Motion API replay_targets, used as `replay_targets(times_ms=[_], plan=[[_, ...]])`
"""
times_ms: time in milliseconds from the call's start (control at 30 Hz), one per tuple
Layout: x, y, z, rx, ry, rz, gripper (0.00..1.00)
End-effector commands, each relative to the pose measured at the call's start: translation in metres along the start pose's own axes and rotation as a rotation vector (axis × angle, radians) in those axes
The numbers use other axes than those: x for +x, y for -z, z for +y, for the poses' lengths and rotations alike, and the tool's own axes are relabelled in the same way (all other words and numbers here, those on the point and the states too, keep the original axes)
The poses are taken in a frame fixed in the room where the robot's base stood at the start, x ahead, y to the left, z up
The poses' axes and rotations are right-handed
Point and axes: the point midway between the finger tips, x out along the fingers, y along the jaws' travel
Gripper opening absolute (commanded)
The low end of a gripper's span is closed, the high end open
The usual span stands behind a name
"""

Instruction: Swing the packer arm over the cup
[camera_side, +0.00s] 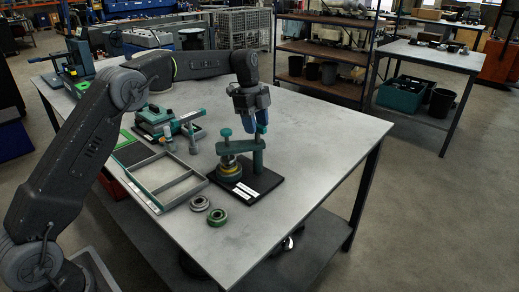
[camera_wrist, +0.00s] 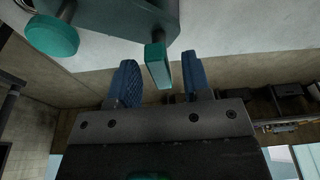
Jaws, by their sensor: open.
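The packer arm (camera_side: 241,146) is a teal bar on an upright post (camera_side: 258,160), standing on a black base plate. A round teal knob (camera_side: 226,132) tops its free end; the knob also shows in the wrist view (camera_wrist: 52,38). The cup (camera_side: 229,166), with brass-coloured rings, sits on the plate below that end; exact alignment is unclear. My gripper (camera_side: 254,126) is open above the post end. In the wrist view, its blue fingers (camera_wrist: 159,57) stand on either side of a teal upright handle (camera_wrist: 157,66), with gaps visible on both sides.
A grey divided tray (camera_side: 165,180) lies left of the plate, with two ring parts (camera_side: 208,210) near the table's front edge. A teal fixture (camera_side: 160,120) stands behind the tray. The table's right side (camera_side: 325,130) is clear.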

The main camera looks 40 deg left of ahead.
Motion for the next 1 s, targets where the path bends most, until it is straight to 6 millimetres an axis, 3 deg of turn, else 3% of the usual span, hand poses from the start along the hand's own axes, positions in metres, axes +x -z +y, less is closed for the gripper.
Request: replay_targets(times_ms=[600,1000], plan=[[-0.052,0.01,0.0,0.0,0.001,0.0,0.45],[-0.057,0.011,0.0,0.0,0.0,0.0,0.45]])
